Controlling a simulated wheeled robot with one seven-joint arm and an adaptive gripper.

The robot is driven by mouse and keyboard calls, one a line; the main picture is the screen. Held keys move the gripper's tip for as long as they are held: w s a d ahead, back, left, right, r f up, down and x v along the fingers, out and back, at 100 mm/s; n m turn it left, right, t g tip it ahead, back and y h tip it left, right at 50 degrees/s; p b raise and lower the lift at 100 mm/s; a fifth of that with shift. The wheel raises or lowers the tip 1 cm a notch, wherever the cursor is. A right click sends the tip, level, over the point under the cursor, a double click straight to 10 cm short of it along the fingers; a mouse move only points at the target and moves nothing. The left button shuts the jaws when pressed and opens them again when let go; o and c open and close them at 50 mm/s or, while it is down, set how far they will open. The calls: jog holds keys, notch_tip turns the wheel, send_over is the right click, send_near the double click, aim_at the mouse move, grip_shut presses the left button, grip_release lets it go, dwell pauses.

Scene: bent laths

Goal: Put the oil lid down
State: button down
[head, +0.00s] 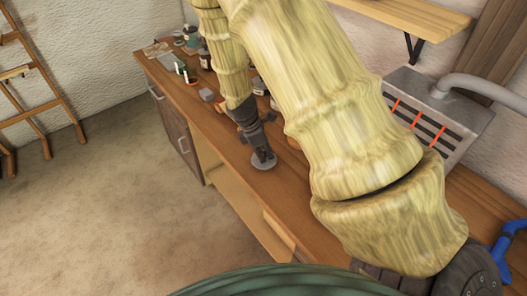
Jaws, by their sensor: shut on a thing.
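My gripper (260,149) is at the front part of the wooden workbench, pointing down. It is shut on the oil lid (263,163), a small grey round disc just below the fingertips. The lid is at or just above the bench top, near the front edge; I cannot tell whether it touches the wood. My arm hides much of the bench behind and to the right of the gripper.
The workbench (222,128) has several small jars, bottles and blocks crowded at its far left end. A grey block (207,95) lies left of my gripper. A grey heater with glowing red bars (433,115) stands at the back right. A blue thing (506,245) is at far right.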

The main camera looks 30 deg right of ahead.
aim_at(254, 161)
jog(key=shift+f, duration=0.35)
jog(key=shift+f, duration=0.2)
jog(key=c, duration=1.3)
grip_release()
jog(key=b+v, duration=0.3)
jog(key=v, duration=0.9)
jog(key=shift+r, duration=0.2)
